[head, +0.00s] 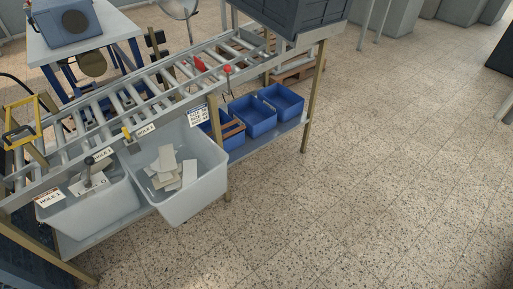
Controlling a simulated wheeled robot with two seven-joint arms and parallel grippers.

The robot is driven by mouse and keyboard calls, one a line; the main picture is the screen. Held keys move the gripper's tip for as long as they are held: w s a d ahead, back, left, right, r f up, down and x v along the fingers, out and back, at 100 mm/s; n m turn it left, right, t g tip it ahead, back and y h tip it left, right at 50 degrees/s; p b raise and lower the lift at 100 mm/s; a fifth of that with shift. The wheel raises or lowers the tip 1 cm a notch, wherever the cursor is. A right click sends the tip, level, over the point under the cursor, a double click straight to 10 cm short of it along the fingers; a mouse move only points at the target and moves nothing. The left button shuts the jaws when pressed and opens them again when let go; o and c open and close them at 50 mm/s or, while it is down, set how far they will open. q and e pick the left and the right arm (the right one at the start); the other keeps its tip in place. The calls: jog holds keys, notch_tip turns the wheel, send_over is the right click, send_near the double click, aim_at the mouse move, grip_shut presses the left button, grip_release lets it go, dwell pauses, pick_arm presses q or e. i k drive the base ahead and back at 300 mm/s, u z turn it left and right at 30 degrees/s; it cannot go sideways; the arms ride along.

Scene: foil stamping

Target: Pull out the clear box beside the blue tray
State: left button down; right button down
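The clear box (198,197) beside the blue trays is a translucent whitish bin holding several pale flat pieces (168,167). It sits on the lower shelf under the roller conveyor, and its front juts out past the shelf's front edge. The nearest blue tray (233,141) is to its right, partly hidden behind a post and a label, with a brown strip across its top. A second clear box (95,218) stands to its left, set further back, with pale pieces and a dark-handled item in it. Neither of my grippers is in view.
Two more blue trays (252,127) stand further right on the shelf (292,131). The roller conveyor (140,97) runs above, carried on wooden posts (314,100). A dark crate (290,15) rests at its far end. The speckled floor (370,210) in front and right is clear.

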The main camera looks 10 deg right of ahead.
aim_at(180, 169)
jog(key=z, duration=0.15)
jog(key=i, duration=1)
